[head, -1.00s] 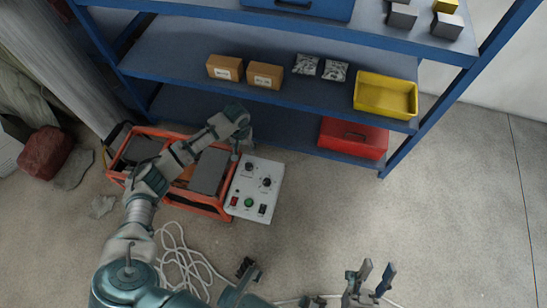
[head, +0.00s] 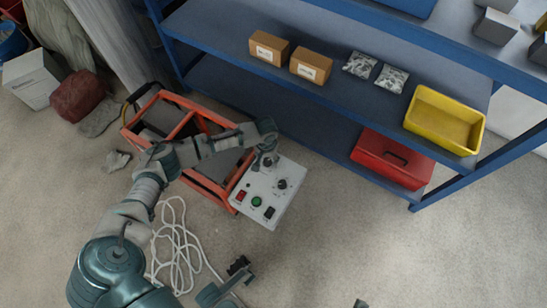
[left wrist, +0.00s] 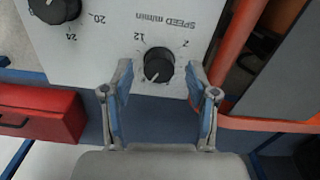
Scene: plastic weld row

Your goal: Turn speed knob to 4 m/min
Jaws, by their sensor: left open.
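The speed knob (left wrist: 159,65) is a round black knob on a white control panel (head: 250,180). In the left wrist view its "SPEED m/min" label is upside down. The knob's pale pointer mark faces the lower part of the picture. My left gripper (left wrist: 160,70) is open, one blue-padded finger on each side of the knob, with visible gaps. In the head view the left gripper (head: 265,158) is over the panel's far-left knob, largely hiding it.
A second black knob (head: 283,184), a red switch (head: 241,195), a green button (head: 256,201) and a black switch (head: 269,212) share the panel. An orange frame (head: 205,186) adjoins it. A blue shelf with a red case (head: 392,160) stands behind. White cable (head: 176,245) lies in front.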

